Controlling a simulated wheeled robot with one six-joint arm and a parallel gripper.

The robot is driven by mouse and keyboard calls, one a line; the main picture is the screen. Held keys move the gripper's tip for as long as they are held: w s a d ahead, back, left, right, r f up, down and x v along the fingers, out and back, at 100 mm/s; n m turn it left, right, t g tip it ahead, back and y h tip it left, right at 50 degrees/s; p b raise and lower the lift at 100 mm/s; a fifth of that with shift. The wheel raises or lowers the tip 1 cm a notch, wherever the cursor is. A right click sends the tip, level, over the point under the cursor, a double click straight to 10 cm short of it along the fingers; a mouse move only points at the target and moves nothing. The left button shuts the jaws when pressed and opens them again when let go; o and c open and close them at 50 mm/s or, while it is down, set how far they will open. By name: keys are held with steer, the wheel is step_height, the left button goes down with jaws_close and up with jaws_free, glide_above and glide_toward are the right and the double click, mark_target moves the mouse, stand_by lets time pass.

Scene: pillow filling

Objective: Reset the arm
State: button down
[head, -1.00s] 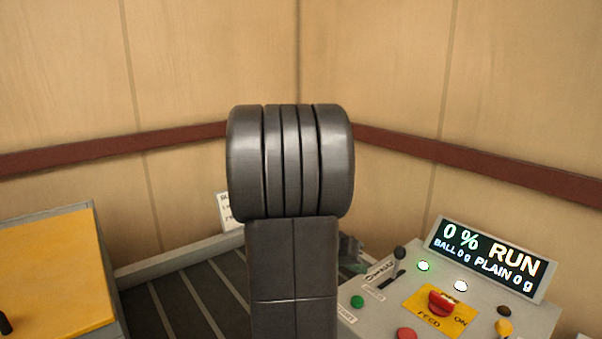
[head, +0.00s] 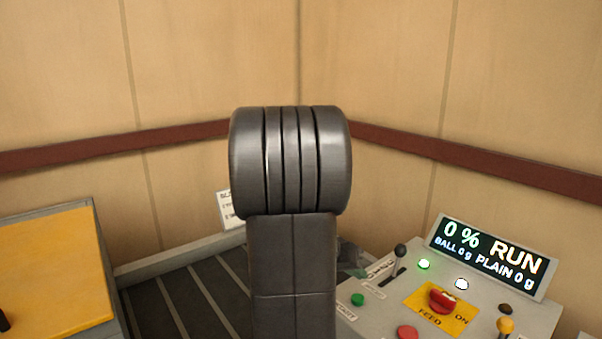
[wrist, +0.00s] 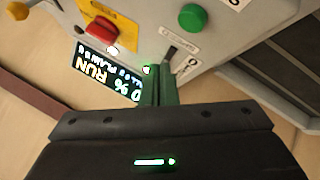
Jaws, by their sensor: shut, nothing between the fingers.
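My gripper (wrist: 160,86) shows in the wrist view as two green fingers close together, shut with nothing between them. They point toward the grey control panel (wrist: 230,30), near its black lever (wrist: 170,52) and the lit display (wrist: 110,72). In the head view my dark arm fills the middle and hides most of the gripper; only a dim greenish part shows just right of the arm. The panel (head: 385,310) stands at the lower right with its black-knobbed lever (head: 399,252). The display (head: 490,258) reads 0 % RUN, BALL 0 g, PLAIN 0 g.
The panel carries a red feed knob (head: 442,299) on a yellow plate, a green button (head: 358,300), a red button (head: 407,332) and a yellow-knobbed lever (head: 505,326). A yellow-topped table (head: 50,270) is at left. A dark slatted surface (head: 185,300) lies between. Walls stand behind.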

step_height(320, 180, down, 2)
steer(key=shift+f+b, duration=0.25)
steer(key=shift+b, duration=0.1)
steer(key=shift+w+r+b, duration=0.1)
steer(key=shift+w+b, duration=0.05)
steer(key=shift+b, duration=0.3)
steer(key=shift+r+b, duration=0.2)
steer(key=shift+b, duration=0.7)
steer(key=shift+b, duration=0.4)
